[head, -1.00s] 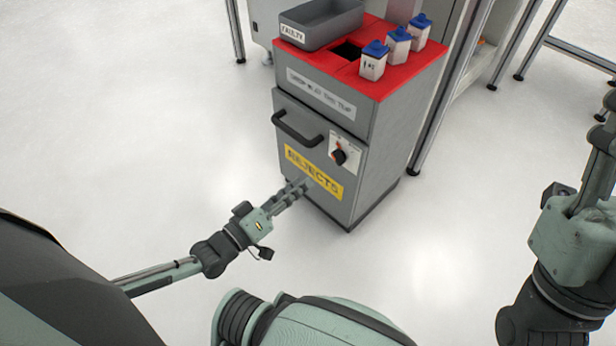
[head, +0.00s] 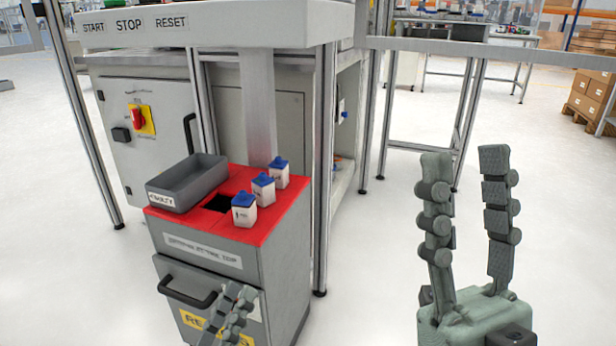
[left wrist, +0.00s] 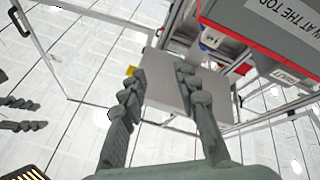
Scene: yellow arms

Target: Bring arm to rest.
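My left gripper (head: 238,293) shows at the bottom of the head view, in front of the reject bin's lower front. In the left wrist view its two fingers (left wrist: 160,72) stand apart with nothing held between them, so it is open. My right gripper (head: 466,160) is at the right of the head view, fingers pointing up and spread apart, empty. The grey reject bin (head: 285,255) has a red top (head: 262,232), a black handle and a yellow label partly hidden by my left gripper.
A grey tray (head: 185,183) and three blue-capped white bottles (head: 264,188) stand on the bin's red top around a dark opening. A workstation with metal posts (head: 323,160) stands behind. Open floor (head: 365,270) lies right of the bin.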

